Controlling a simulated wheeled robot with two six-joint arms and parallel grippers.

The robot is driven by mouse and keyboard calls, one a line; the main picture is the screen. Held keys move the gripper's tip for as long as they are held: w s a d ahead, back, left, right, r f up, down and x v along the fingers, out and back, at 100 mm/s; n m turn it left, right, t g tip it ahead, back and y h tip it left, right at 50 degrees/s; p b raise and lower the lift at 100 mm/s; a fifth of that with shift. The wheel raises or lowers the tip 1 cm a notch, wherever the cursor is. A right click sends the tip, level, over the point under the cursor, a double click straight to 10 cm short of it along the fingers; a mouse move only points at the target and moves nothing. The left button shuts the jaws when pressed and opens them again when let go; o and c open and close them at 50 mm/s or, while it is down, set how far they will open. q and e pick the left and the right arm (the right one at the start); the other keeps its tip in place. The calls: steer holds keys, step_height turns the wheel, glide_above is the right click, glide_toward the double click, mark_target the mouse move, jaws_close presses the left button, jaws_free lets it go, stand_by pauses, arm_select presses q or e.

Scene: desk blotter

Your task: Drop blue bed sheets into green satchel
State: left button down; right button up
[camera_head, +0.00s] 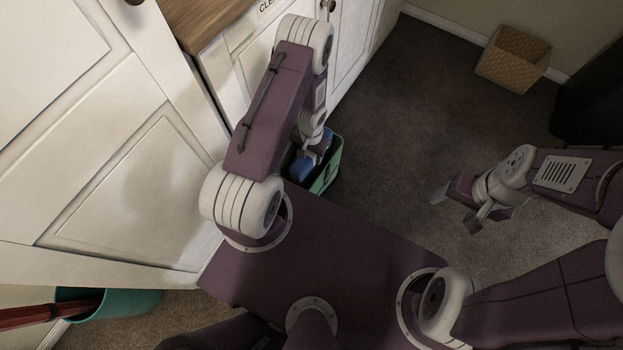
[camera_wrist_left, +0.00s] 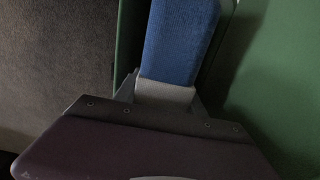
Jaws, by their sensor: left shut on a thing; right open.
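The blue bed sheets (camera_head: 303,166) show as a folded blue bundle at the end of my left arm in the head view. They also show close up in the left wrist view (camera_wrist_left: 178,42). My left gripper (camera_head: 314,154) is shut on them, and its fingers are mostly hidden. The green satchel (camera_head: 331,172) stands on the floor beside the white cabinets. The bundle is at the satchel's opening, with green sides around it in the wrist view (camera_wrist_left: 272,85). I cannot tell whether it touches the bottom. My right gripper (camera_head: 457,207) is open and empty above the carpet.
White cabinets (camera_head: 130,190) stand close on the left. A woven basket (camera_head: 512,58) sits by the far wall, and a teal bin (camera_head: 125,301) stands at lower left. The dark carpet (camera_head: 415,115) between satchel and basket is clear.

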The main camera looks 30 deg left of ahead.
arm_select(q)
step_height(320, 180, down, 19)
steer(key=b, duration=1.7)
steer(key=shift+f, duration=0.15)
arm_select(e)
step_height(320, 180, down, 19)
arm_select(q)
steer(key=c, duration=0.7)
jaws_free()
step_height(320, 180, up, 13)
steer(key=p, duration=1.2)
steer(key=shift+r+p, duration=0.2)
steer(key=shift+p, duration=0.2)
arm_select(e)
step_height(320, 180, up, 13)
steer(key=shift+r, duration=0.1)
